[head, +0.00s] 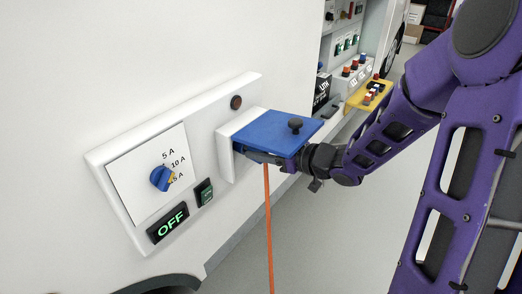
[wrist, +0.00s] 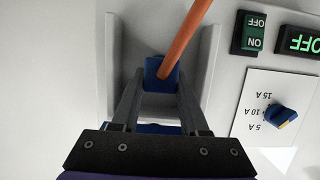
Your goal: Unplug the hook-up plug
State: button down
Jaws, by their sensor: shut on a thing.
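The hook-up plug (wrist: 160,70) is blue, with an orange cable (wrist: 187,38) running from it. In the wrist view my gripper (wrist: 162,84) is shut on the plug, one finger on each side, inside a white, walled inlet housing (wrist: 208,60). In the head view the blue flap (head: 275,131) with a black knob is raised over the inlet and hides my fingertips and most of the plug. The orange cable (head: 268,225) hangs down below it. Whether the plug is fully seated cannot be told.
Left of the inlet are a blue dial (head: 160,178) marked in amps, a small green switch (head: 204,193) and a display (head: 167,223) reading OFF. A yellow shelf (head: 369,97) with small parts stands further back. The floor right of the vehicle wall is clear.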

jog(key=shift+s+d, duration=0.1)
jog(key=s+d+p, duration=0.1)
jog(key=s+d, duration=0.1)
jog(key=d, duration=0.1)
jog(key=shift+s+p, duration=0.15)
jog(key=shift+p, duration=0.25)
dwell(0.4)
